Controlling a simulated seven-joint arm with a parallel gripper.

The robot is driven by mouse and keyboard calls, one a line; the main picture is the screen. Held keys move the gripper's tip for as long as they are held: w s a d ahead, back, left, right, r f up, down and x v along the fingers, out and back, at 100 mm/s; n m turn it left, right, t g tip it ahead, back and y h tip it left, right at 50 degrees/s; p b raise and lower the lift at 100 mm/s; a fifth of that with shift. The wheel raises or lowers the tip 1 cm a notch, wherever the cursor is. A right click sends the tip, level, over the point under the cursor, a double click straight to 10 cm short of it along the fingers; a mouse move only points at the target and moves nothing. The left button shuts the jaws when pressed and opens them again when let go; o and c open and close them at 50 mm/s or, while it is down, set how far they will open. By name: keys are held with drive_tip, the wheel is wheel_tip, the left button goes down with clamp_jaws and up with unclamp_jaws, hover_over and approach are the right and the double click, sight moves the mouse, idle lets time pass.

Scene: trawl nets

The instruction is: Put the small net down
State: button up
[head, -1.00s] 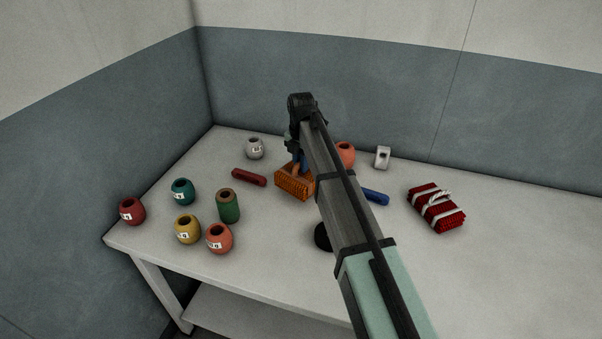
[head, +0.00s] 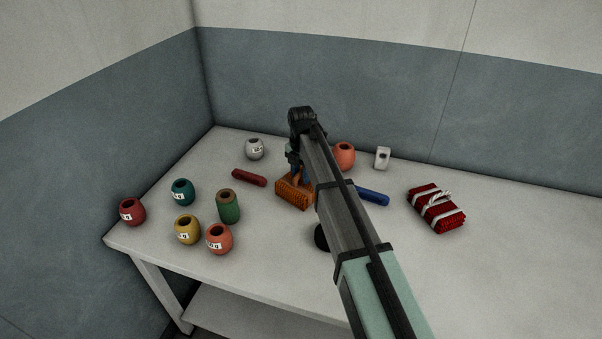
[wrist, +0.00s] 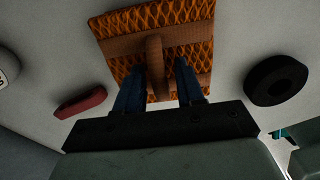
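The small net (head: 294,194) is an orange mesh bundle with a brown band and loop handle. It appears to rest on the table near the middle, below my gripper. In the wrist view the net (wrist: 183,28) fills the top centre. My gripper (wrist: 160,66) points down at it, with its two blue fingers on either side of the loop handle. A gap shows between the handle and the right finger, so the fingers look open around it. In the head view my gripper (head: 298,172) is partly hidden by my arm.
A red net bundle (head: 428,216) with white ropes lies to the right. A blue roll (head: 373,197), orange pot (head: 344,155) and black ring (wrist: 276,80) are close by. The table's right is clear.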

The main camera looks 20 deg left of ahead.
drive_tip(key=shift+o, duration=0.3)
drive_tip(key=shift+r, duration=0.1)
wheel_tip(320, 180, up, 12)
idle(0.5)
idle(0.3)
